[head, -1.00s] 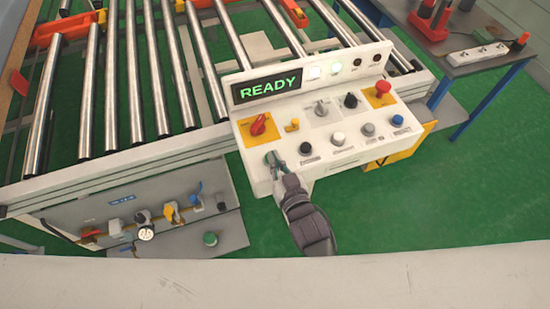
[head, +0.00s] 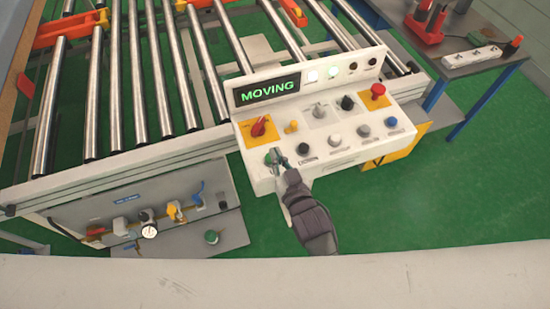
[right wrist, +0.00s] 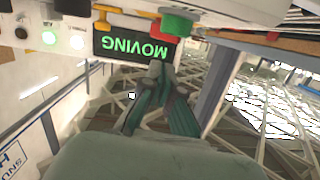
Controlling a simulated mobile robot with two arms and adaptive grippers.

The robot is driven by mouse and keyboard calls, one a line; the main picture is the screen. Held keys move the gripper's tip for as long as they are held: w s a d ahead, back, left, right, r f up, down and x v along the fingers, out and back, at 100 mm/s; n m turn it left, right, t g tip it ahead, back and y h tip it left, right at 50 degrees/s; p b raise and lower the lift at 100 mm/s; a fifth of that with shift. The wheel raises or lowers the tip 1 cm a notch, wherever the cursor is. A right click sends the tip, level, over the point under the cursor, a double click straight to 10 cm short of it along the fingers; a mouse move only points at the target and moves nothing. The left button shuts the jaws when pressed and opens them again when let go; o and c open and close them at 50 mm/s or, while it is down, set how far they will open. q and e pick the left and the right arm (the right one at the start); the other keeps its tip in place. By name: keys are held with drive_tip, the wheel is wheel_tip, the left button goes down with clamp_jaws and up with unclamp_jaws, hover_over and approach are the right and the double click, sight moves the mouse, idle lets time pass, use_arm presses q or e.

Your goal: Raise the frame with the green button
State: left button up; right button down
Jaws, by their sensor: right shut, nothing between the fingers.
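The green button (head: 269,159) is at the front left corner of the white control panel (head: 262,180). Its display (head: 270,89) reads "MOVING". My right gripper (head: 275,153) is shut and empty, its fingertips right at the green button and partly covering it. In the right wrist view the shut fingertips (right wrist: 160,72) point toward the green button (right wrist: 177,23); I cannot tell whether they touch it. The frame with steel rollers (head: 125,165) stands left of and behind the panel. My left gripper is not in view.
A red mushroom button (head: 377,91) is at the panel's right. A lower box with valves and a gauge (head: 149,231) stands at the left.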

drive_tip(key=b+v, duration=0.2)
drive_tip(key=v, duration=0.8)
drive_tip(key=shift+b, duration=0.35)
drive_tip(key=shift+w, duration=0.1)
drive_tip(key=s+d+f+g+h+b, duration=0.1)
drive_tip(key=s+d+f+g, duration=0.15)
drive_tip(key=f, duration=0.95)
drive_tip(key=s+d+f+g+h+b, duration=0.1)
drive_tip(key=s+d+f+g+b, duration=0.2)
drive_tip(key=f, duration=0.9)
drive_tip(key=s+d+f+g+h, duration=0.15)
drive_tip(key=s+f, duration=0.25)
drive_tip(key=f, duration=0.7)
drive_tip(key=s+d+f+g+h+b, duration=0.1)
drive_tip(key=s+d+f+g, duration=0.2)
drive_tip(key=s+d+f, duration=0.3)
drive_tip(key=s+d+f+g+h+b, duration=0.1)
drive_tip(key=s+d+f+g, duration=0.3)
drive_tip(key=s+f, duration=0.8)
drive_tip(key=shift+s+d+f+g, duration=0.3)
drive_tip(key=shift+s+d, duration=0.6)
drive_tip(key=shift+s, duration=0.3)
